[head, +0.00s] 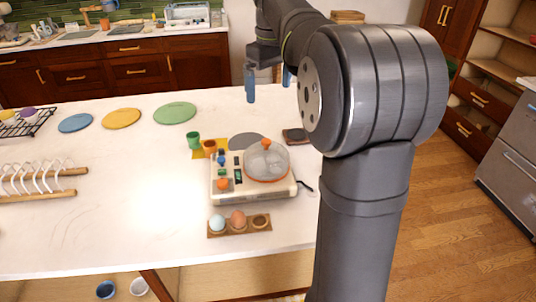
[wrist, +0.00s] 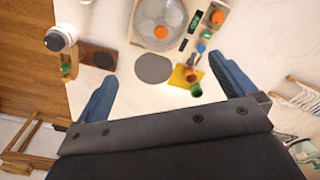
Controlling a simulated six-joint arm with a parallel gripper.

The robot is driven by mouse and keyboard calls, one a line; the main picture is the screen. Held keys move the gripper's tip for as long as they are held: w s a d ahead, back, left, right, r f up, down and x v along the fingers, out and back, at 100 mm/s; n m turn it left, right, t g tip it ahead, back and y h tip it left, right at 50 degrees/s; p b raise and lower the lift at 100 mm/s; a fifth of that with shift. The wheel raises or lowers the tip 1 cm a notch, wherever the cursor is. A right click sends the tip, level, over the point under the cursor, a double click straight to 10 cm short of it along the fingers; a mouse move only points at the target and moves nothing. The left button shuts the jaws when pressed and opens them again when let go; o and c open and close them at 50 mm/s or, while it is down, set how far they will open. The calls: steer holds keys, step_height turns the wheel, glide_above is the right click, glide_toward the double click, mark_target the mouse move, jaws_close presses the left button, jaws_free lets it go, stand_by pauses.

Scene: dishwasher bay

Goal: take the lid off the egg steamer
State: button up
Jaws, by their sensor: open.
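The egg steamer (head: 252,188) is a white appliance in the middle of the white table in the head view. Its clear domed lid (head: 266,160) with an orange knob (head: 266,144) sits on its right part; the lid (wrist: 158,18) also shows at the top of the wrist view. My gripper (head: 268,88) is open and empty, above the table and behind the steamer in the head view. Its blue fingers (wrist: 165,90) are spread wide in the wrist view, apart from the lid. My arm hides the table's right part in the head view.
A grey round mat (head: 246,142) lies behind the steamer. Green (head: 193,140) and orange cups stand on a yellow mat beside it. An egg holder (head: 240,228) with two eggs is in front. Coloured discs (head: 121,118) and a wire rack (head: 40,182) are to the left.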

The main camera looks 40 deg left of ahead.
steer(key=n, duration=0.2)
glide_above(266, 140)
steer(key=f, duration=1.2)
steer(key=shift+d+f, duration=0.2)
steer(key=shift+f, duration=0.05)
steer(key=shift+a+f, duration=0.15)
steer(key=shift+f, duration=2.6)
steer(key=shift+c, duration=0.2)
steer(key=c, duration=0.9)
steer(key=shift+r, duration=0.1)
